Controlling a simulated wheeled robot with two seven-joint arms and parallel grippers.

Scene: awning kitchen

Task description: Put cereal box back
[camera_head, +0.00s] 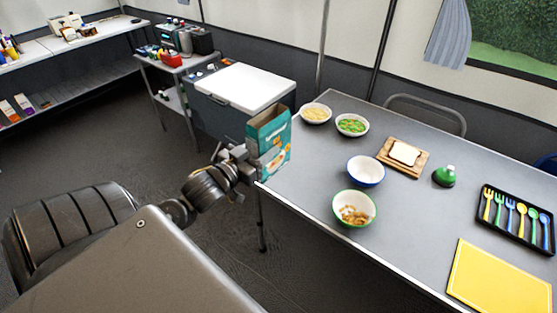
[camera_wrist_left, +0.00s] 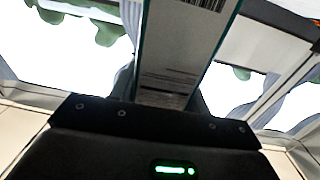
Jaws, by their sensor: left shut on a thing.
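A teal cereal box (camera_head: 275,148) with an open top is upright at the left edge of the table (camera_head: 322,243). My left gripper (camera_head: 246,165) is shut on it from the left side. In the left wrist view the box's narrow side (camera_wrist_left: 180,50), with a barcode and printed text, rises from the gripper. The fingertips are hidden there. I cannot tell whether the box touches the table or is held just beside it. My right gripper is not in view.
The table holds several bowls, including a green-rimmed bowl with cereal (camera_head: 354,208), a bread board (camera_head: 403,157), a cutlery tray (camera_head: 517,219) and a yellow mat (camera_head: 500,277). A white-lidded cooler (camera_head: 245,86) stands behind the box. Shelves (camera_head: 70,85) with boxes are far left; open floor lies between.

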